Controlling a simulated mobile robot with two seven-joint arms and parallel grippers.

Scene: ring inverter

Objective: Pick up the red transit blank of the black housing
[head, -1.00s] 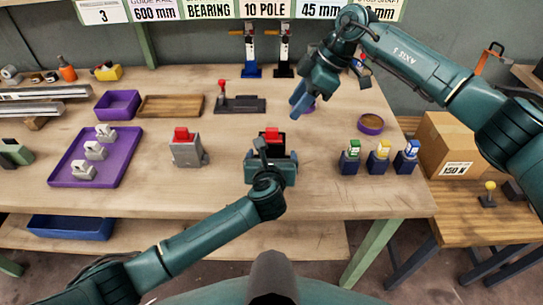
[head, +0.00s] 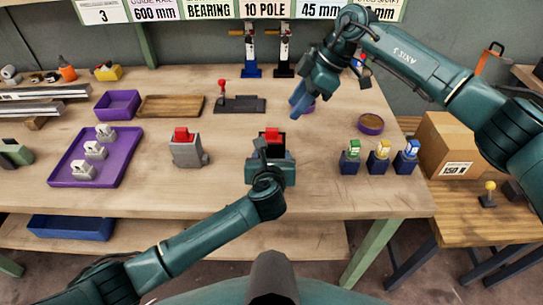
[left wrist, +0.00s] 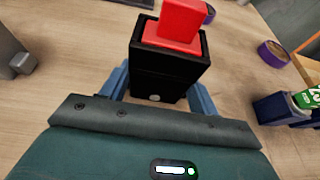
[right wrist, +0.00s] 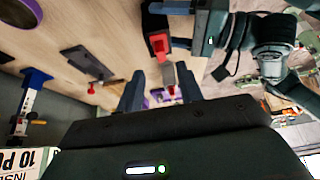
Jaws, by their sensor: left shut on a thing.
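The black housing (head: 287,153) stands upright at the front middle of the table. The red transit blank (head: 272,134) sits in its top. In the left wrist view the red blank (left wrist: 180,22) is a raised block on a wider red base, seated in the black housing (left wrist: 165,75). My left gripper (head: 271,170) is shut on the black housing, one blue finger on each side; its wrist partly hides the housing in the head view. My right gripper (head: 297,106) is open and empty, above the table behind and right of the housing. The right wrist view also shows the red blank (right wrist: 158,43).
A grey housing (head: 187,153) with a red top stands to the left. Green, yellow and blue-topped blocks (head: 379,158) stand to the right. A purple tray (head: 62,172) holds grey parts. A round purple dish (head: 370,124) lies right. Table around the black housing is clear.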

